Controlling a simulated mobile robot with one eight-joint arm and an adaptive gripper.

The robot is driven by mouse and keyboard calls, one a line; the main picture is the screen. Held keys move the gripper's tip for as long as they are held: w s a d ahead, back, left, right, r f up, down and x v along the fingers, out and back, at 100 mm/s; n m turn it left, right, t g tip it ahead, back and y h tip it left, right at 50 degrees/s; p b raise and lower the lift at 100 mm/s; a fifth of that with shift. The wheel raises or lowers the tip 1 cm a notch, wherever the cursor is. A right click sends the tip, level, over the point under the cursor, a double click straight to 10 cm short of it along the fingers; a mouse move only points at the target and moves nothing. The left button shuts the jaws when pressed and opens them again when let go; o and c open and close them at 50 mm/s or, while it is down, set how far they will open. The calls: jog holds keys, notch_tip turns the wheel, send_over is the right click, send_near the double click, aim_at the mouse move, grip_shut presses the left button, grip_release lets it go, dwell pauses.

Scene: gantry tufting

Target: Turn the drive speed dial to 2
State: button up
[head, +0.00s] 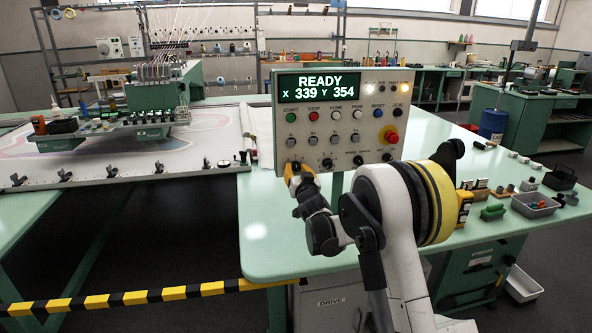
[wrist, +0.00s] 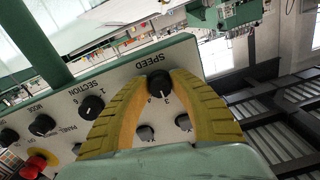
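The speed dial (wrist: 158,83) is a black round knob under the printed word SPEED on the pale control panel. In the wrist view it sits between the two yellow fingertips of my gripper (wrist: 159,80), which close in against its sides. The digits 3 and 4 show just below it; the rest of its scale is covered, and I cannot read its setting. In the head view my gripper (head: 296,176) is at the lower left of the control panel (head: 342,105) and hides the dial there.
A section dial (wrist: 91,107), a mode dial (wrist: 42,125) and a red stop button (wrist: 36,162) are on the same panel. The panel stands on a pale green table (head: 285,235). A low cabinet marked DRIVE (head: 332,308) is below, partly behind my arm.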

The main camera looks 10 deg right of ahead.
grip_shut()
jog(key=shift+n, duration=0.3)
jog(key=n, duration=0.9)
dwell(0.4)
jog(key=o, duration=0.9)
grip_release()
jog(key=shift+d, duration=0.1)
